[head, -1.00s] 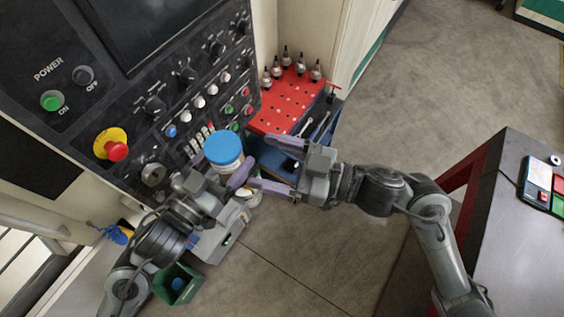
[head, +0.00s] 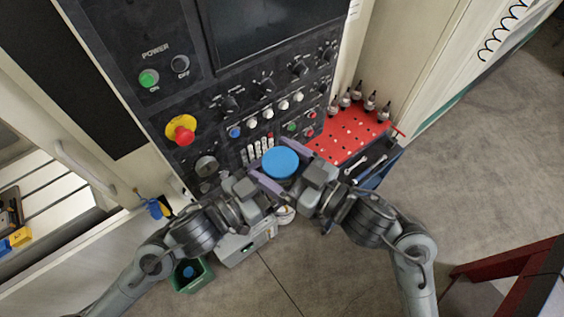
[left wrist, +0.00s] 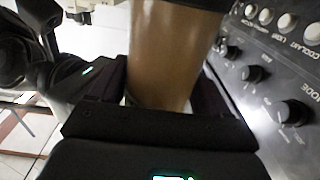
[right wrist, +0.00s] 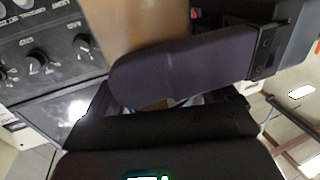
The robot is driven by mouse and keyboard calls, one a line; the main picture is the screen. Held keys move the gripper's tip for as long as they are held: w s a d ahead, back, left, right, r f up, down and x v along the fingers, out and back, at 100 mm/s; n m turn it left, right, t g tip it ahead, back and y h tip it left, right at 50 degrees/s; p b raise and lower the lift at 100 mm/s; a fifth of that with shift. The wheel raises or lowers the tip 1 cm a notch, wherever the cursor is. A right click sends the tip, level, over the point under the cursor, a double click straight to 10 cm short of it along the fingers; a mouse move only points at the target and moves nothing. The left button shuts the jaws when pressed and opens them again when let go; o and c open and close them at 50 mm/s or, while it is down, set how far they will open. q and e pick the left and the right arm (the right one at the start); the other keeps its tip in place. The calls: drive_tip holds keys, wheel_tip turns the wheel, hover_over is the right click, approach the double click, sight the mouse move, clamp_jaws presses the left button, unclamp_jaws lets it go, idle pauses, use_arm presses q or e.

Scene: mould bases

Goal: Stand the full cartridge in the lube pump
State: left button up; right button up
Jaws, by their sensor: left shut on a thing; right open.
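The full cartridge (head: 280,163) has a blue lid and a brown body, which also fills the top of the left wrist view (left wrist: 170,55) and shows in the right wrist view (right wrist: 135,28). My left gripper (head: 263,175) is shut on it and holds it in front of the control panel. My right gripper (head: 282,167) is open, its fingers reaching to either side of the cartridge; I cannot tell whether they touch it. The grey box of the lube pump (head: 243,247) is below, with a pale round part (head: 286,214) at its right, partly hidden by the right gripper.
The control panel (head: 215,125) with knobs and a red stop button (head: 183,135) stands close behind the grippers. A green bin (head: 192,277) holds something blue at the lower left.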

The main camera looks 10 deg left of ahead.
drive_tip(key=shift+s, duration=0.1)
drive_tip(key=c, duration=1.1)
use_arm(q)
drive_tip(key=o, duration=1.4)
use_arm(e)
drive_tip(key=shift+r, duration=0.1)
use_arm(q)
drive_tip(key=shift+d, duration=0.1)
drive_tip(key=shift+s, duration=0.15)
drive_tip(key=shift+d, duration=0.1)
